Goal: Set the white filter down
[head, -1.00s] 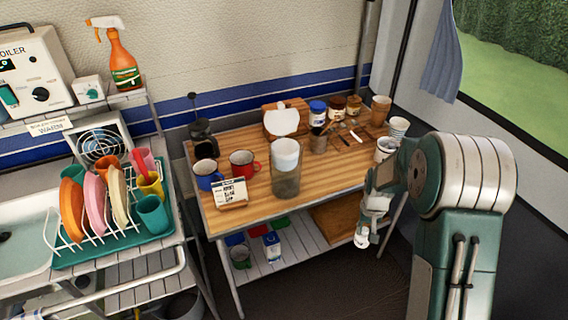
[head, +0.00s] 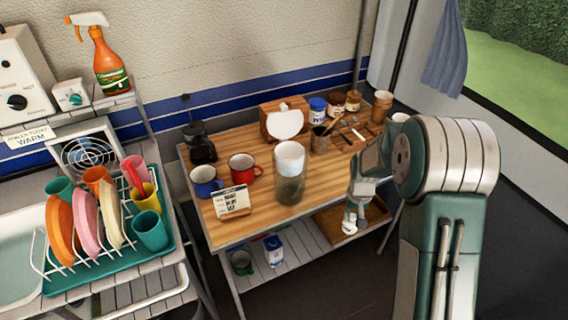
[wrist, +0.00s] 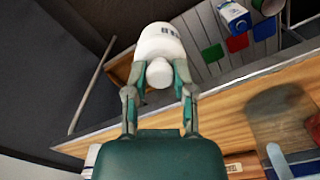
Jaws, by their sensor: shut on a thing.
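The white filter (wrist: 160,45) is a white cylinder with dark markings and a small rounded knob. My gripper (wrist: 158,72) is shut on it, one green finger on each side. In the head view the filter (head: 350,223) shows small below my gripper (head: 357,205), at the table's front right edge. The filter is in the air, with the lower shelf and its wooden tray (head: 335,222) behind it in the picture. My fingers hide part of it.
A tall clear container with a white upper part (head: 290,160) stands near the wooden table's (head: 262,205) front edge. Blue (head: 205,181) and red (head: 243,167) mugs and a card (head: 232,201) are left of it. Jars and cups fill the back right. The front right tabletop is fairly clear.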

